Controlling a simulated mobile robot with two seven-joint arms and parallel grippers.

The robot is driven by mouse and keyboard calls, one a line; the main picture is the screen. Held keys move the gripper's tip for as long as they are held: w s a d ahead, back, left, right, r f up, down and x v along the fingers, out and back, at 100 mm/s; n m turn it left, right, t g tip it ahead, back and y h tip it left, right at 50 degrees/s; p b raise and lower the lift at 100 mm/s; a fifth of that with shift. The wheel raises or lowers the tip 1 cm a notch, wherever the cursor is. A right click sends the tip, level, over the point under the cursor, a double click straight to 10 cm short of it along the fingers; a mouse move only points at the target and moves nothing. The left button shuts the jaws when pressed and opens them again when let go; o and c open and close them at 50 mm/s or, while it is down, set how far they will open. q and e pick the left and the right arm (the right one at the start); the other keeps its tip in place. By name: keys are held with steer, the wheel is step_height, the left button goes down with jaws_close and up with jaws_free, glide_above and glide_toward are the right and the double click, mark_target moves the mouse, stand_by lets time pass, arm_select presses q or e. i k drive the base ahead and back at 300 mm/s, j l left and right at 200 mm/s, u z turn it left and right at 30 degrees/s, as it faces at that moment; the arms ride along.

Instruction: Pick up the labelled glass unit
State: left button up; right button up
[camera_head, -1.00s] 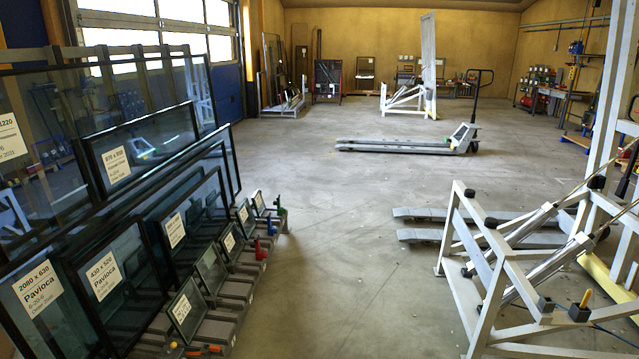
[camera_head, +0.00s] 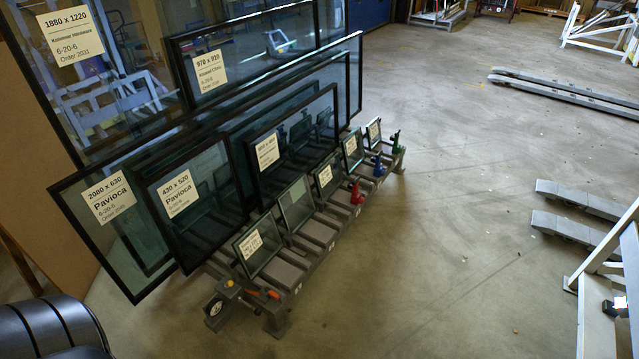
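Several dark-edged glass units with white labels lean on a grey rack (camera_head: 318,228) at the left. The largest pane (camera_head: 130,25) reads "1880 x 1220". Small labelled panes, such as the nearest one (camera_head: 265,248), stand along the rack's front. Neither of my grippers shows.
Red (camera_head: 357,193), blue (camera_head: 378,165) and green (camera_head: 396,143) pieces sit at the rack's right end. A white frame (camera_head: 590,310) cuts in at the lower right. Grey forks (camera_head: 575,202) lie on the floor. Open floor (camera_head: 450,250) lies between.

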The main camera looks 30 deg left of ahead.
mark_target(297, 205)
steer(key=i+u, duration=0.15)
steer(key=i, duration=1.25)
steer(key=i+u, duration=0.4)
steer(key=i, duration=0.2)
steer(key=i+l+u, duration=0.25)
steer(key=i+u, duration=0.15)
steer(key=i, duration=0.15)
